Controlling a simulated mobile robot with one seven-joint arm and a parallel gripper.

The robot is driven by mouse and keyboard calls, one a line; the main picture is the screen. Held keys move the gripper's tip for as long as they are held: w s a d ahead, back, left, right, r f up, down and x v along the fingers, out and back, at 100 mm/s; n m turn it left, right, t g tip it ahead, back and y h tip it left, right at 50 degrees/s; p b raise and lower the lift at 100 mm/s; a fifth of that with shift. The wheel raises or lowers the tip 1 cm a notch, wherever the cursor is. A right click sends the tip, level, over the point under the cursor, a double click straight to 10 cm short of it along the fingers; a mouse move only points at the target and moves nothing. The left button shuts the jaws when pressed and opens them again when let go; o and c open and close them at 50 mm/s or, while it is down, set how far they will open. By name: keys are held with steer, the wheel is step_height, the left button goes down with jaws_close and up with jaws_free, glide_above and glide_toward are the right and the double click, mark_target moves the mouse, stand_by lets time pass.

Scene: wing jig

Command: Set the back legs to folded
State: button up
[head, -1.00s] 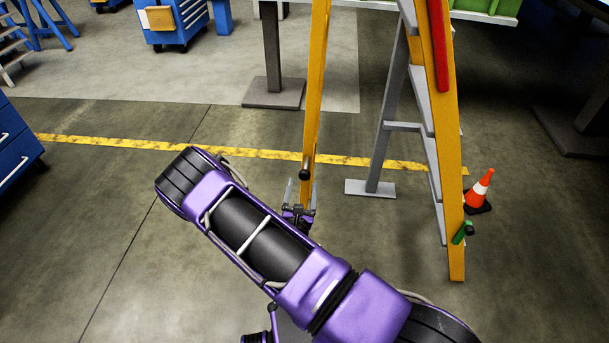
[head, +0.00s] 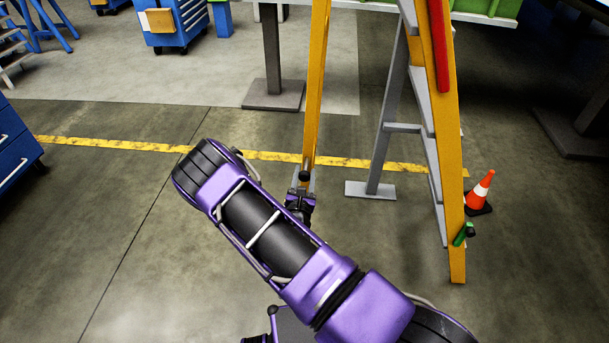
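The yellow stepladder stands with its legs spread apart. Its left yellow leg (head: 316,80) runs down to the floor, where my arm partly hides its foot. A dark knob (head: 304,176) sits low on that leg. The right yellow rail (head: 449,150) carries grey steps (head: 421,90) and a green clamp-like part (head: 462,234) near its foot. My gripper (head: 304,181) is at the dark knob, with its fingers on either side of it. It is too small to tell whether they touch or grip the knob.
An orange cone (head: 480,190) stands right of the ladder. A grey-footed post (head: 272,60) and a grey leg (head: 383,140) stand behind. Blue cabinets (head: 15,145) are at the left. The floor at left is clear, crossed by a yellow line (head: 110,143).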

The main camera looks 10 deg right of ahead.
jaws_close()
stand_by(0.9)
